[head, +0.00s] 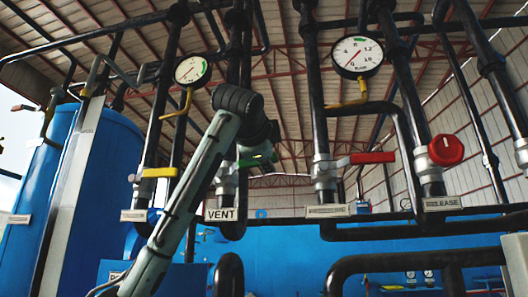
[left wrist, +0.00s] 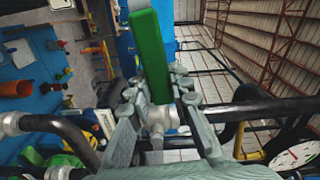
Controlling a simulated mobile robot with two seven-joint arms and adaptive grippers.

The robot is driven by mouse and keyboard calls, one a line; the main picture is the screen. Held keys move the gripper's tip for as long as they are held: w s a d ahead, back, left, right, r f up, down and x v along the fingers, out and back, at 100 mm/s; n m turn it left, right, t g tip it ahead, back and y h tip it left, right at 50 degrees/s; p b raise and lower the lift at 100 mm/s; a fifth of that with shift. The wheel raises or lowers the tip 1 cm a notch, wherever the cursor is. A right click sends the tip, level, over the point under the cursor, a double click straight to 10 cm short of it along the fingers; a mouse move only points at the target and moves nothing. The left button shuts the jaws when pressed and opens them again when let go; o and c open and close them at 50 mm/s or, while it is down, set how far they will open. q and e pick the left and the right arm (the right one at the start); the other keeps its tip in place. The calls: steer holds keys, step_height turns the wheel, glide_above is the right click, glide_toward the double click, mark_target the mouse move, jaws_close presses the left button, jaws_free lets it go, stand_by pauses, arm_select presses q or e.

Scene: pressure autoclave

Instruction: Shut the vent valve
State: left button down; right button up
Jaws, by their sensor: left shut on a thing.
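The VENT sign (head: 221,214) hangs below a grey valve body (head: 226,182) on a dark vertical pipe in the head view. The vent valve's green handle (head: 258,160) shows beside that pipe, partly covered by my left arm. It looks roughly level there. In the left wrist view the green handle (left wrist: 149,45) runs between the fingers of my left gripper (left wrist: 158,98), which is shut on it. The valve body (left wrist: 158,120) shows behind the fingers. In the head view my arm hides most of the left gripper. My right gripper is in neither view.
A yellow handle (head: 160,172) is on the pipe to the left. A red lever (head: 372,158) and a round red knob (head: 446,150) are on pipes to the right. Two gauges (head: 358,56) (head: 192,70) hang above. Dark pipes crowd the space around my left arm.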

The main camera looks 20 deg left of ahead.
arm_select(q)
steer(key=shift+d+f+m, duration=0.1)
steer(key=shift+f+m, duration=0.6)
steer(key=shift+f, duration=0.15)
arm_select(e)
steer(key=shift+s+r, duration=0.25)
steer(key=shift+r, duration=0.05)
arm_select(q)
steer(key=shift+w+f, duration=0.1)
steer(key=shift+f, duration=0.1)
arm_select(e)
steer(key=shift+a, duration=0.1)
arm_select(q)
steer(key=c, duration=1.4)
jaws_free()
steer(key=shift+o, duration=0.2)
steer(key=shift+r, duration=0.1)
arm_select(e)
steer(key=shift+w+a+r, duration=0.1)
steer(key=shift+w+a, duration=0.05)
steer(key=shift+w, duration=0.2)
